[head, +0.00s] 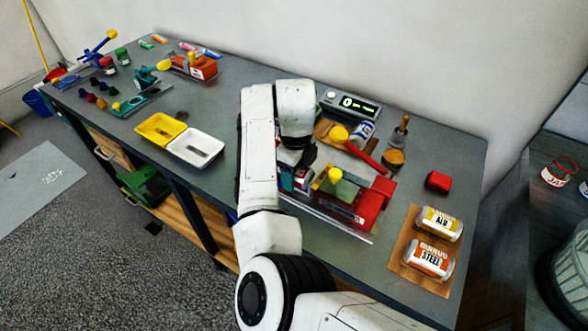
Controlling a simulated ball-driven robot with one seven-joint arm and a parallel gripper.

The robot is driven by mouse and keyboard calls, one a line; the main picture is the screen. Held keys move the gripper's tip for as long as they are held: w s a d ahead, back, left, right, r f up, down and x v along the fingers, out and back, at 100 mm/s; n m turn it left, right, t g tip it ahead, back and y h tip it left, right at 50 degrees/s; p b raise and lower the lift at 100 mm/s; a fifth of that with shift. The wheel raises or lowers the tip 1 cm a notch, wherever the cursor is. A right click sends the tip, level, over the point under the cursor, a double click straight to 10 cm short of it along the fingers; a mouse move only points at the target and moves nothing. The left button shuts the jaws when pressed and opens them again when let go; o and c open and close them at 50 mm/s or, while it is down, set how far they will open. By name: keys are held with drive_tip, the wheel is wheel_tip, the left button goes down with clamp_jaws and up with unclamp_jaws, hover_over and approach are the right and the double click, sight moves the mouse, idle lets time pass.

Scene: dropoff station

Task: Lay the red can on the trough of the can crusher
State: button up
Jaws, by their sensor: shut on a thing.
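My gripper (297,160) hangs over the left part of the can crusher, mostly hidden behind my white arm. It is shut on what seems to be the red can (303,177), of which only a small red and pale patch shows beneath the jaws. The can crusher (372,207) has a red body, a yellow knob, a greenish plate and a long red handle, and stands on a pale base near the bench's front edge. The trough is largely covered by my arm and gripper. I cannot tell whether the can touches it.
Behind the crusher stand a scale with a lit display (350,103) and a brush in a pot (398,145). To the right are a red block (438,181) and two labelled cans on a brown mat (407,265). Yellow (160,128) and white (196,147) trays sit left.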

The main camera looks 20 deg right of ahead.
idle(0.8)
drive_tip(key=o, duration=0.9)
drive_tip(key=shift+c, duration=0.2)
drive_tip(key=shift+r, duration=0.1)
drive_tip(key=shift+r+p, duration=3.1)
drive_tip(key=shift+r, duration=0.35)
drive_tip(key=shift+f, duration=0.1)
